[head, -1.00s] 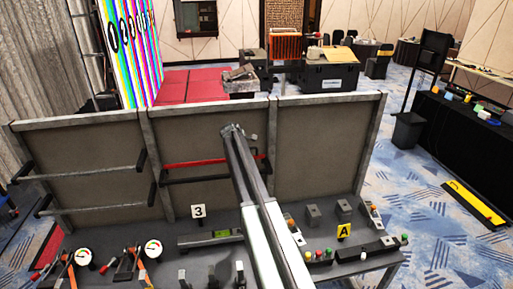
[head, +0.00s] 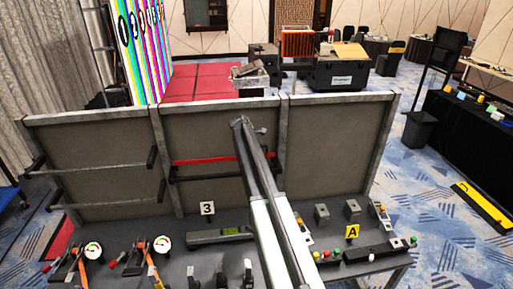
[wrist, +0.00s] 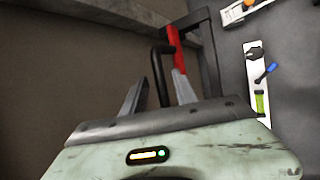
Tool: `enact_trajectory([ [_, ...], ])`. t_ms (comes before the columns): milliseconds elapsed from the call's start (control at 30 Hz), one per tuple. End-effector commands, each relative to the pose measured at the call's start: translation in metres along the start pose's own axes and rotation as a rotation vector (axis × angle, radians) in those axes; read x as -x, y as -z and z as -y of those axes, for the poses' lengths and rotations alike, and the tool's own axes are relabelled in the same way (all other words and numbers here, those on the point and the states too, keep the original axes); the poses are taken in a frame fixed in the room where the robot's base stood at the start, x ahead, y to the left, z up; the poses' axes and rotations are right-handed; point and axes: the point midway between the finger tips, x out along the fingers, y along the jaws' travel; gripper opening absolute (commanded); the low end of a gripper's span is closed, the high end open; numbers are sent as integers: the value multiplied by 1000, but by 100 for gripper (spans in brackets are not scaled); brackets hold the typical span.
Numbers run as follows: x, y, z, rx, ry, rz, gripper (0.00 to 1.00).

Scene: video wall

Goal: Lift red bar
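In the wrist view a short length of the red bar (wrist: 174,48) shows beyond the right finger. My gripper (wrist: 160,73) has its two fingers apart. A black bent bar end (wrist: 156,65) shows between the fingers; I cannot tell if they touch it. In the head view the end of my arm reaches the middle panel, but the fingers cannot be made out.
A bench (head: 190,268) below holds gauges (head: 162,244), levers, a block with a green window (head: 231,231) and coloured buttons. Number sign 3 (head: 207,208) and letter sign A (head: 352,231) stand on it. The right panel (head: 330,145) is bare.

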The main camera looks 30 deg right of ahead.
Motion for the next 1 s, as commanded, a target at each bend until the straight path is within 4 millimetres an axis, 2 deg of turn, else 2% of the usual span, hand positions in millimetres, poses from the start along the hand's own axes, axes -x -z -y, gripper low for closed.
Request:
enact_trajectory([
  [267, 5, -1, 0, -1, 1, 1, 34],
  [367, 22, -2, -2, 0, 0, 0, 34],
  [433, 41, -3, -3, 0, -1, -1, 34],
  [500, 45, 9, 18, 1, -1, -2, 34],
  [700, 78, 34, 55, 2, -1, -1, 34],
  [833, 92, 46, 71, 2, -1, -1, 34],
  [1000, 101, 52, 80, 0, 0, 0, 34],
])
